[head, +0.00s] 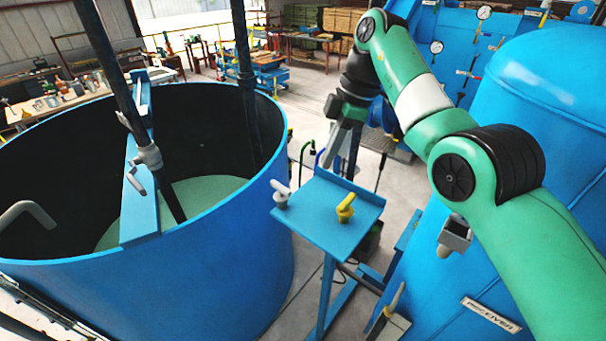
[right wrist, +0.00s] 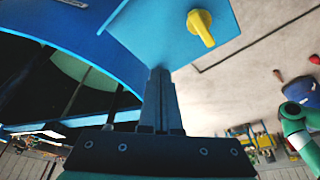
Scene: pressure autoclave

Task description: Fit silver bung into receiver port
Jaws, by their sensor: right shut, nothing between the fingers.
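The silver bung (head: 282,195), with a pale lever handle, stands on the left side of a small blue stand top (head: 325,222). A yellow bung (head: 345,207) stands on the same top, to its right, and also shows in the right wrist view (right wrist: 202,27). My right gripper (head: 338,165) is shut and empty, at the far edge of the stand top, apart from both bungs. The silver bung does not show in the right wrist view. The blue receiver tank (head: 545,110) is at the right. A grey square fitting (head: 455,236) on its side may be the port; I cannot tell. My left gripper is not in view.
A large open blue vat (head: 190,290) with a blue crossbeam (head: 142,205) and dark pipes fills the left. Floor shows between vat and stand.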

